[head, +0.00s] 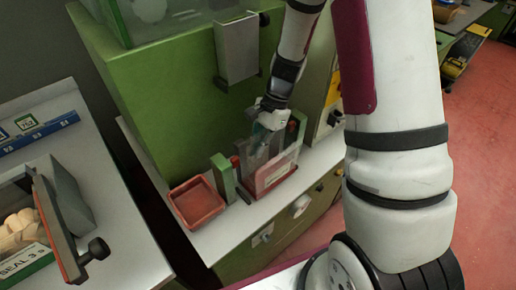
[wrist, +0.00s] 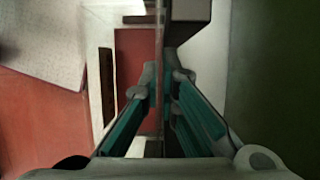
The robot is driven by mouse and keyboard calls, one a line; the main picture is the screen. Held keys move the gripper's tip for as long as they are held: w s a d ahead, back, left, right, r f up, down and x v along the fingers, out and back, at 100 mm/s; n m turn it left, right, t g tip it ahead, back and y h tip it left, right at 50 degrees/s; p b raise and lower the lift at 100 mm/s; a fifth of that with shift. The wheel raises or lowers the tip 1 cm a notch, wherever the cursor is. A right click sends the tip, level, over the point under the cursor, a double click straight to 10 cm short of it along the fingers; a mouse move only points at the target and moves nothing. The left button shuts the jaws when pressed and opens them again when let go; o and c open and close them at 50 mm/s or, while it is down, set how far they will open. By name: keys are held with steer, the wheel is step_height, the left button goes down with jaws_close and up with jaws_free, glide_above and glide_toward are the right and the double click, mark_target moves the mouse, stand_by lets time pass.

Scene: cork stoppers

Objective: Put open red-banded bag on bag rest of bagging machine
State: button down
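The red-banded bag (head: 272,176) looks like an upright clear pouch with a red band low on it, among the green posts on the white counter. My gripper (head: 266,124) is above it, pointing down at its upper part. In the wrist view my gripper's teal fingers (wrist: 162,82) are close together, with a thin upright edge between them that appears to be the bag's. A dark red surface (wrist: 134,70) shows below, left of that edge. The bag rest is not clearly distinguishable from the bag, and the bag's mouth is hidden by my gripper.
A red tray (head: 198,203) sits left of a green post (head: 223,176) on the counter. The large green machine body (head: 165,100) stands behind, with a grey box (head: 237,48) on its front. A separate table with a bin of corks (head: 20,226) is at left.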

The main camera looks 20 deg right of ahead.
steer(key=shift+f, duration=0.25)
steer(key=c, duration=2.2)
jaws_free()
steer(key=o, duration=0.4)
steer(key=shift+r, duration=0.1)
steer(key=p+v, duration=0.1)
steer(key=v, duration=1.1)
steer(key=shift+a+r, duration=0.1)
steer(key=shift+a, duration=0.05)
steer(key=s+a+r+n+t+h, duration=0.2)
steer(key=s+a+r+n, duration=0.2)
steer(key=s+r+n, duration=0.65)
steer(key=s+r+n+t+h, duration=0.2)
steer(key=s+r+n, duration=0.2)
steer(key=s, duration=1.2)
steer(key=shift+s+r, duration=0.15)
steer(key=shift+r, duration=0.1)
